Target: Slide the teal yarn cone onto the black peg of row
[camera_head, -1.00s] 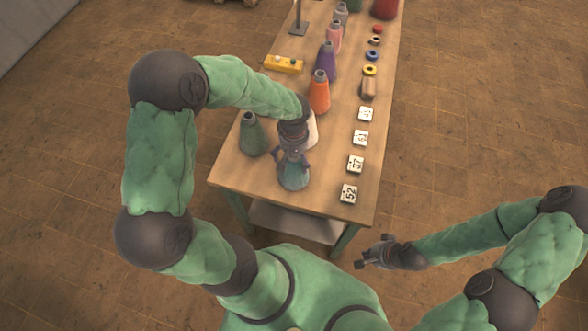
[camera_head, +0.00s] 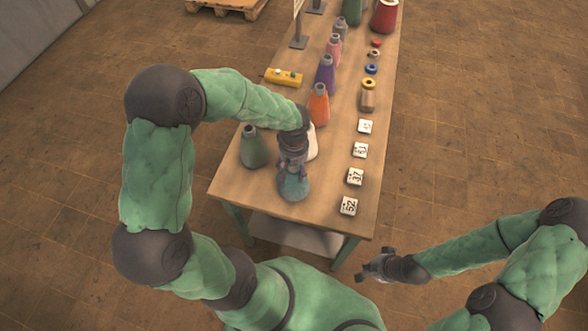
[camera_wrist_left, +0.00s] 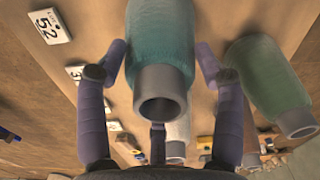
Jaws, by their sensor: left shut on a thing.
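The teal yarn cone (camera_head: 293,188) is upright near the front end of the wooden table. My left gripper (camera_head: 292,168) comes down over its top and is shut on it. My right gripper (camera_head: 376,265) is open and empty, off the table to the right. I cannot make out a black peg in these frames.
The table (camera_head: 240,187) holds a green cone (camera_head: 253,148) left of the teal one. A white cone (camera_head: 313,143) is partly hidden behind my left gripper. An orange cone (camera_head: 318,106) and several others run back in a row. White number tags (camera_head: 349,206) line the right side.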

